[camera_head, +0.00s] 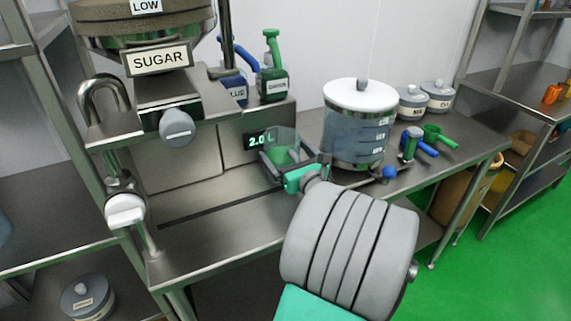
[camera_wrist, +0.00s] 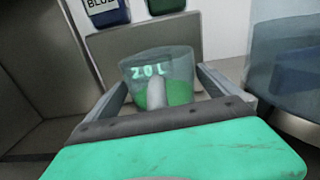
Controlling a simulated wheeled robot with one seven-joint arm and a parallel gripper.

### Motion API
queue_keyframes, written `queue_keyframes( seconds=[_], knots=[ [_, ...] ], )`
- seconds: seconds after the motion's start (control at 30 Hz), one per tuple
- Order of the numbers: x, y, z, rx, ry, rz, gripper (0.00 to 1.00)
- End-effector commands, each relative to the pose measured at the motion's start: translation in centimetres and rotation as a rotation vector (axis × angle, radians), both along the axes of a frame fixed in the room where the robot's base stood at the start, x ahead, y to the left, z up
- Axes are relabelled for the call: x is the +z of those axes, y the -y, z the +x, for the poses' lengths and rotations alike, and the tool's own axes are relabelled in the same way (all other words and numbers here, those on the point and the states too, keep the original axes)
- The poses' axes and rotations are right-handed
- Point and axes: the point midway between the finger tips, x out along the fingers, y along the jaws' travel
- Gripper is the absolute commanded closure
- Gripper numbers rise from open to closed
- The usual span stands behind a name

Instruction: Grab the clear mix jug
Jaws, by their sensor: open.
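The clear mix jug (camera_head: 283,143) stands upright on the steel counter (camera_head: 215,205), in front of the panel with the green 2.0 L display (camera_head: 259,141). The jug is see-through, with green showing low in it. In the wrist view the jug (camera_wrist: 180,68) is between the two fingers of my gripper (camera_wrist: 163,88). My gripper (camera_head: 288,163) is open, one finger on each side of the jug. I cannot tell whether the fingers touch it. Its lower part is hidden by my gripper's body.
A large clear tank (camera_head: 356,130) with a white lid stands close right of the jug. The sugar dispenser (camera_head: 165,95) and a tap are at the left. Blue (camera_head: 235,88) and green (camera_head: 272,80) bottles stand behind. Scoops (camera_head: 420,143) lie at the right. Counter front left is clear.

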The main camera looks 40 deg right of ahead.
Motion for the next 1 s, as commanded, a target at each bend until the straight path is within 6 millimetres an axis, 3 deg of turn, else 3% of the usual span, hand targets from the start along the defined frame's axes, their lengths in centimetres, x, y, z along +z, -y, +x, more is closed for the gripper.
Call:
queue_keyframes(
  seconds=[0.2,1.0],
  knots=[
    [0.01,0.14,0.02,-0.003,0.000,-0.001,0.02],
    [-0.01,0.14,-0.05,-0.004,-0.001,-0.001,0.67]
  ],
)
